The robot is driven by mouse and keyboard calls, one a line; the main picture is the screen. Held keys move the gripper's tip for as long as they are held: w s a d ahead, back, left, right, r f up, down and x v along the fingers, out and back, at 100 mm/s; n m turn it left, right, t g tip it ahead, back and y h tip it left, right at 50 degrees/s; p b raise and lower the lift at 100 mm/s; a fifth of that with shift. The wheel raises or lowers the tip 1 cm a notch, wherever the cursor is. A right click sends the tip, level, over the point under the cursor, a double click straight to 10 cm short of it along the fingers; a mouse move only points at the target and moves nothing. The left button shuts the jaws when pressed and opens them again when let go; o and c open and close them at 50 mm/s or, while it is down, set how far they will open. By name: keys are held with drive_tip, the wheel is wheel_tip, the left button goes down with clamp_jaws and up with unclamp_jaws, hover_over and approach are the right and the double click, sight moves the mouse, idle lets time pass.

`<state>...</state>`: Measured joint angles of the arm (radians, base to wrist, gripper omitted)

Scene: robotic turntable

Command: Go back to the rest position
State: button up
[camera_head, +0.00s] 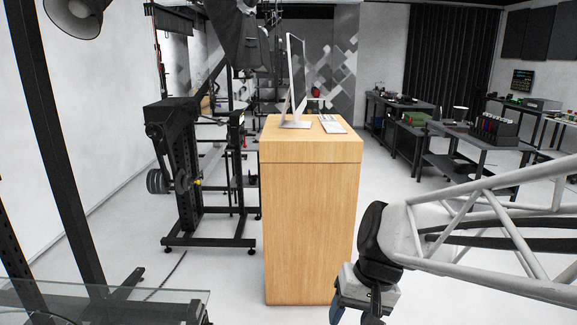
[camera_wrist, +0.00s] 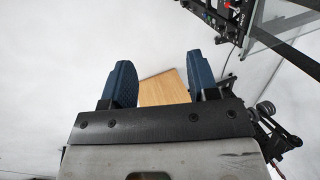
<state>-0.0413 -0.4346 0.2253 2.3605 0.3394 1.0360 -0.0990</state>
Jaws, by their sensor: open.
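My gripper (camera_wrist: 158,82) shows in the wrist view with its two blue fingers spread apart and nothing between them. Past the fingers, part of the wooden pedestal (camera_wrist: 163,92) shows in the gap. In the head view my white lattice arm comes in from the right, and its end hangs low in front of the pedestal's right side (camera_head: 305,235). The fingertips are cut off or hidden at the bottom edge there.
A monitor (camera_head: 296,85) and a keyboard (camera_head: 332,124) stand on the pedestal. A black frame machine (camera_head: 185,165) is left of it. A glass-topped table (camera_head: 150,298) is at the front left. Dark workbenches (camera_head: 470,138) stand at the back right. Open white floor lies between.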

drive_tip(key=s+d+r+t+h, duration=0.3)
drive_tip(key=s+d+r, duration=0.1)
drive_tip(key=s+d, duration=0.3)
drive_tip(key=shift+s+h, duration=0.3)
drive_tip(key=shift+s, duration=0.35)
